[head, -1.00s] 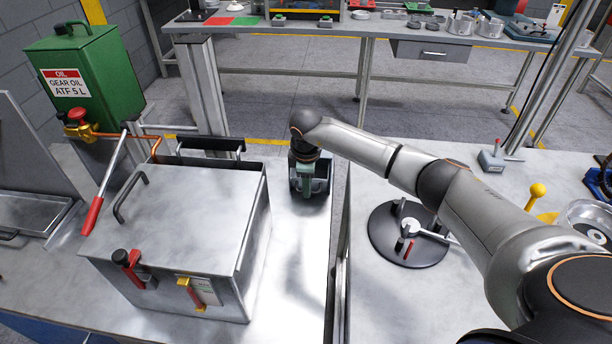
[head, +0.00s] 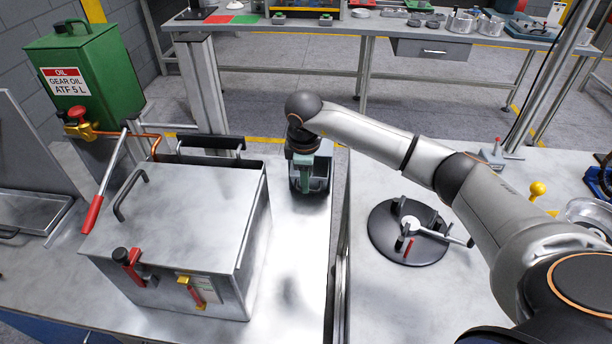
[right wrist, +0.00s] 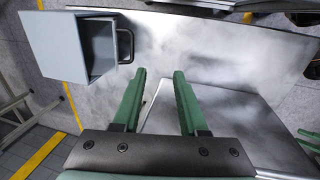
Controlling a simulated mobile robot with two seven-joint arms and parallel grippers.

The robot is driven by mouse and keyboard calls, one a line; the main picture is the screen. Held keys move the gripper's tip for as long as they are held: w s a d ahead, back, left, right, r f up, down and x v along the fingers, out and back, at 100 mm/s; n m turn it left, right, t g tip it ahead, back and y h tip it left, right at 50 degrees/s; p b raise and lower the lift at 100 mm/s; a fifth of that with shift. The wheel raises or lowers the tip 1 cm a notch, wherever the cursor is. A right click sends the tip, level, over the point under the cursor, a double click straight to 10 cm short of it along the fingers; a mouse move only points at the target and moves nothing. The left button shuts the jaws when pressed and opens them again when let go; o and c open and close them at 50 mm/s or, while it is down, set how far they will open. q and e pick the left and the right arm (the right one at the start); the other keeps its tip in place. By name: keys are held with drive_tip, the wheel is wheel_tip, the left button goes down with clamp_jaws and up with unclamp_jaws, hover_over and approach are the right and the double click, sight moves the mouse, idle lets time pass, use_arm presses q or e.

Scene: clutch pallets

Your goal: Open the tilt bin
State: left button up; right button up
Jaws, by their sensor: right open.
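The lidded metal box (head: 185,210) fills much of the left bench. A red-handled lever (head: 104,187) and a green oil tank (head: 90,75) stand left of the bin. A black round fixture (head: 385,240) is on the right bench. Bare bench lies beneath my right gripper.

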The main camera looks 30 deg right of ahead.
drive_tip(key=shift+r, duration=0.1)
idle(0.4)
wheel_tip(320, 180, up, 12)
drive_tip(key=s+a+b, duration=0.1)
drive_tip(key=s+b, duration=0.1)
drive_tip(key=shift+a+r, duration=0.15)
drive_tip(key=shift+a, duration=0.1)
drive_tip(key=shift+c, duration=0.2)
